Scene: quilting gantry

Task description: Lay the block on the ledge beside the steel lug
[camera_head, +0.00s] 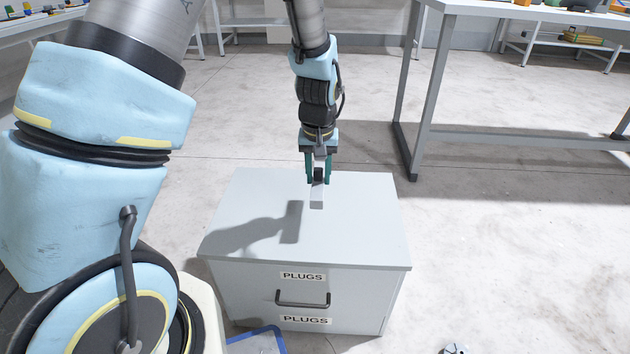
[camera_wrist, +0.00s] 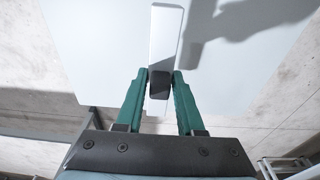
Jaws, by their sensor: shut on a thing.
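My gripper (camera_head: 318,178) is above the top of a pale grey cabinet, pointing down, with green fingers. It is shut on a pale, long block (camera_head: 317,195), which hangs below the fingertips. In the wrist view the block (camera_wrist: 166,38) sticks out past the fingertips (camera_wrist: 159,84), with a dark part between them. I cannot tell whether that dark part belongs to the block. The block appears clear of the cabinet top, with a shadow to the left. I cannot make out a ledge or a steel lug in either view.
The cabinet (camera_head: 350,225) has PLUGS labels and a drawer handle (camera_head: 302,300) in front; its top looks bare. A blue-edged tray (camera_head: 258,338) lies at its lower left. A small object (camera_head: 455,348) is on the floor. A grey-legged table (camera_head: 530,12) stands at the right.

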